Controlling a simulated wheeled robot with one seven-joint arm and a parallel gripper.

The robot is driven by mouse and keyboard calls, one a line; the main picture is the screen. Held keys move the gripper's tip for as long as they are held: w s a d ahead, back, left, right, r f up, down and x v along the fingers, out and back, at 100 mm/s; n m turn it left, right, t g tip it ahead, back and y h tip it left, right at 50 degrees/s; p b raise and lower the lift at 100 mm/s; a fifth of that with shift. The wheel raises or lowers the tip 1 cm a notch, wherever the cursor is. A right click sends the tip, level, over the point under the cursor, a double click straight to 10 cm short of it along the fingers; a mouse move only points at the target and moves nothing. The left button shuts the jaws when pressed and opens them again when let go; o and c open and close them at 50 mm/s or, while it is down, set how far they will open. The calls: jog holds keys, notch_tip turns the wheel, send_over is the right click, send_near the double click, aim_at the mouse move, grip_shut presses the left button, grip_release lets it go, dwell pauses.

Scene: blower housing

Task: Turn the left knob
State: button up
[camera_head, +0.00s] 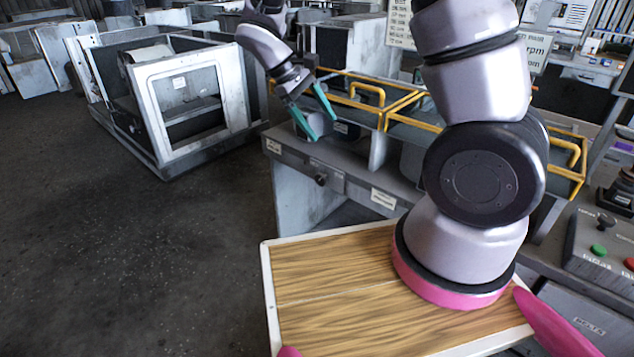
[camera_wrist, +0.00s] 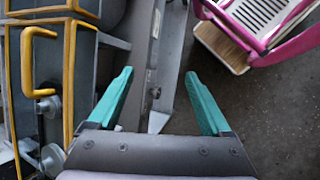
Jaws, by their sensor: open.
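A small dark knob (camera_head: 321,180) sticks out of the grey front panel (camera_head: 345,187) of the bench, near its left end. It is the leftmost knob I make out on the bench front. My gripper (camera_head: 320,128) has two teal fingers, spread apart and empty, above the bench's front edge and higher than the knob. In the wrist view my gripper (camera_wrist: 159,73) points down along the panel edge. A small dark knob-like part (camera_wrist: 154,92) shows between the fingers, apart from both. I cannot tell for certain that it is the same knob.
Yellow-framed housings with handles (camera_head: 368,92) stand on the bench behind and right of the gripper. Metal round fittings (camera_wrist: 47,106) show beside a yellow handle (camera_wrist: 28,62). A control box (camera_head: 600,245) with green and red buttons is at right. Open floor (camera_head: 130,250) lies left.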

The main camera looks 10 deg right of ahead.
jog(key=w+a+f+n+t+h, duration=0.1)
jog(key=a+f+n+t+h, duration=0.2)
jog(key=f, duration=0.4)
jog(key=w+a+f+n+h, duration=0.1)
jog(key=f+n+h, duration=0.3)
jog(key=f, duration=0.3)
jog(key=n+t+h, duration=0.2)
jog(key=n+t, duration=0.6)
jog(key=t, duration=0.1)
send_near(319, 179)
jog(key=x, duration=0.8)
jog(key=shift+w+d, duration=0.15)
jog(key=shift+d, duration=0.25)
grip_shut()
jog(key=n, duration=0.5)
jog(key=shift+w+a+n, duration=0.1)
jog(key=shift+n, duration=0.3)
grip_release()
jog(key=shift+a, duration=0.1)
